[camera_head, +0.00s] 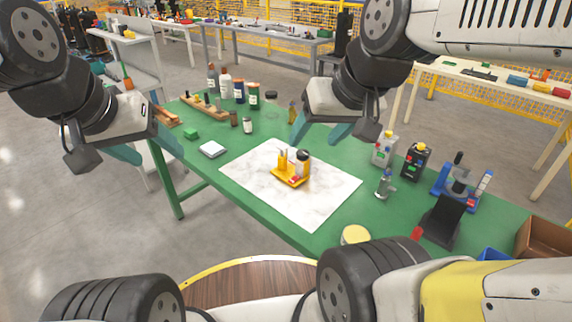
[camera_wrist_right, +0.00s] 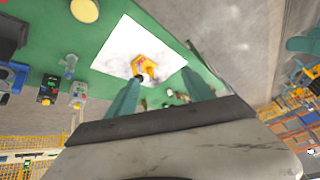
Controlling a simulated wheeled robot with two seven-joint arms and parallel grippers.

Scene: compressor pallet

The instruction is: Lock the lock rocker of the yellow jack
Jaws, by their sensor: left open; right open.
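The yellow jack (camera_head: 289,177) stands on a white marbled sheet (camera_head: 330,198) in the middle of the green table. It has a yellow upright on its left, a dark round top on its right and a small red part at its front. The rocker's position is too small to tell. In the right wrist view the jack (camera_wrist_right: 146,66) lies beyond my fingers, apart from them. My right gripper (camera_head: 321,130) is open and empty, above and behind the jack; its two teal fingers show in the wrist view (camera_wrist_right: 160,93). My left gripper (camera_head: 147,146) is open and empty, off the table's left edge.
Bottles (camera_head: 253,96) and a wooden rack (camera_head: 205,107) stand at the back left. A white device (camera_head: 383,150), a black device (camera_head: 415,162) and a blue microscope-like device (camera_head: 455,180) stand on the right. A yellow round thing (camera_head: 355,235) is at the front edge. The sheet around the jack is clear.

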